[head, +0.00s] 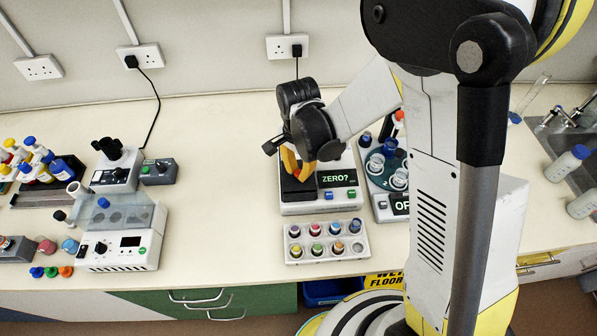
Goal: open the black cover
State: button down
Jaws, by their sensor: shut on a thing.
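The black cover (299,191) is a dark block on the left part of a white device (315,208) whose display (338,178) reads "ZERO?". My gripper (298,173) reaches down from above, and its yellow fingers are shut on the black cover near its far side. My wrist and fingers hide the back of the cover and of the device. I cannot tell whether the cover is raised at all.
A rack (327,242) of small coloured-cap vials stands just in front of the device. A round blue-green carousel device (388,168) is close on its right. A white machine with a clear lid (118,239) stands left. Bench between is clear.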

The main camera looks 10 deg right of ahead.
jog(key=w+b, duration=0.2)
jog(key=w, duration=0.9)
jog(key=shift+d, duration=0.2)
jog(key=c, duration=1.2)
grip_release()
jog(key=shift+c, duration=0.2)
jog(key=shift+r, duration=0.1)
notch_tip(320, 180, up, 12)
jog(key=shift+s, duration=0.1)
